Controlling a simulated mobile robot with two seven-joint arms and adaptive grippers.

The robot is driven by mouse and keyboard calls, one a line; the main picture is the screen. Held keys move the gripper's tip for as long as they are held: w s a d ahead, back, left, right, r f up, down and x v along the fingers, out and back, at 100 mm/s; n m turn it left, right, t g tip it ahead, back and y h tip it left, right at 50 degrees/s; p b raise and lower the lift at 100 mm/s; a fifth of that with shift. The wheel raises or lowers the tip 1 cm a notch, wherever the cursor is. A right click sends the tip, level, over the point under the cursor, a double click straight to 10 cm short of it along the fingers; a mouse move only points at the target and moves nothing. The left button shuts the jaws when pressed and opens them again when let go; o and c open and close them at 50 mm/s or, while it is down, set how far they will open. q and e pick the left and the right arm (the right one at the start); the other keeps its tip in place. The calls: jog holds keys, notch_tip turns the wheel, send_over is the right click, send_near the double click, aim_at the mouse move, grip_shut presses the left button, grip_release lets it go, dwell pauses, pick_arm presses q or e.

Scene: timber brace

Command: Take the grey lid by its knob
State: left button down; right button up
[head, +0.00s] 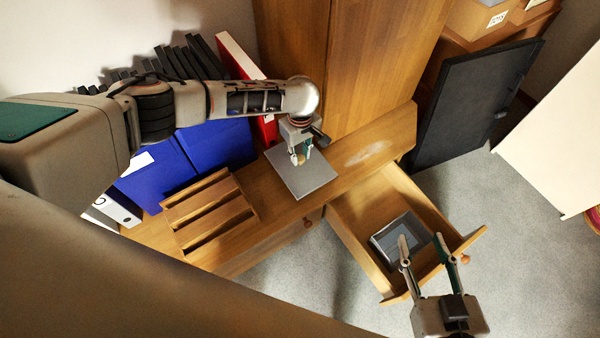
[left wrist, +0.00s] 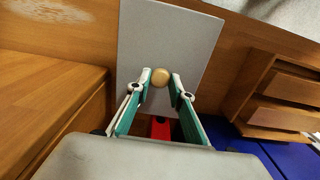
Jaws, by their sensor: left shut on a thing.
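The grey lid (head: 312,184) is a flat square plate lying on the wooden cabinet top. It also shows in the left wrist view (left wrist: 196,42), with its round, brass-coloured knob (left wrist: 160,77). My left gripper (head: 301,158) is over the lid, pointing down. In the left wrist view its fingertips (left wrist: 160,82) are shut on the knob, one on each side.
A dark grey framed object (head: 384,240) lies in the drawer. A slatted wooden rack (head: 213,215) stands left of the lid. Blue binders (head: 217,143) and a red one (head: 240,57) stand behind. A tall wooden cabinet (head: 355,60) rises behind the lid.

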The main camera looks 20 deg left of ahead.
aim_at(300, 157)
pick_arm(q)
jog(key=shift+r+p, duration=1.55)
jog(key=shift+r, duration=1.1)
pick_arm(e)
notch_tip(300, 157, up, 7)
jog(key=w+t, duration=0.1)
jog(key=w, duration=0.1)
